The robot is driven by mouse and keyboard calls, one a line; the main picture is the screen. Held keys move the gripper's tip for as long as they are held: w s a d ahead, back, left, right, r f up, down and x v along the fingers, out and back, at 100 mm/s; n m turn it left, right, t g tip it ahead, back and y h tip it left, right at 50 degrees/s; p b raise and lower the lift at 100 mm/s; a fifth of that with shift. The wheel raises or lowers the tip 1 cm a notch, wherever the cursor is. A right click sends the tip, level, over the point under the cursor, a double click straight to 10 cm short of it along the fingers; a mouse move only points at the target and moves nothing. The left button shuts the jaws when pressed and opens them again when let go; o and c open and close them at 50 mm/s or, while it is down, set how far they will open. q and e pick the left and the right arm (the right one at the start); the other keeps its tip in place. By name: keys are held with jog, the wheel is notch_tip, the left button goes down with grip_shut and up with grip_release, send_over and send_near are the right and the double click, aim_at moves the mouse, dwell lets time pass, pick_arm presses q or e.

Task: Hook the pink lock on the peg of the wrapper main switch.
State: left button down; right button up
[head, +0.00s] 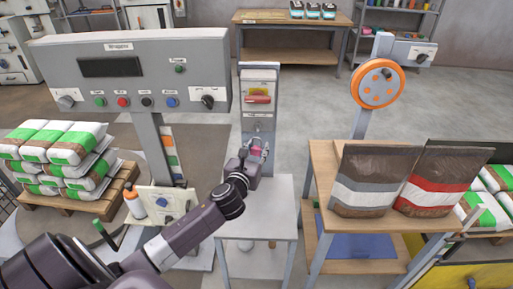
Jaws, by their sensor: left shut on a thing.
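My left gripper (256,154) reaches in from the left and is shut on the pink lock (257,149), a small pink patch showing between the fingers. It is in front of the lower part of the grey post (259,115), above the small white table. A switch plate with a red handle (259,99) is on the upper part of this post, above the gripper. A small dark fitting, possibly the peg (258,127), shows below the red handle. The lock's shackle is too small to make out, and I cannot tell whether it touches the peg. My right gripper is not in view.
A wide grey control panel (130,70) stands to the left of the post. A small white table (252,215) is below the gripper. A wooden table (325,160) with two bags (372,180) is to the right, near an orange wheel (378,84). Open floor lies behind.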

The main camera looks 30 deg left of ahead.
pick_arm(q)
jog(key=w+a+b, duration=0.4)
jog(key=w, duration=0.2)
jog(key=shift+w+f, duration=0.15)
jog(key=shift+f, duration=0.05)
dwell(0.6)
jog(key=shift+a, duration=0.35)
jog(key=shift+w, duration=0.15)
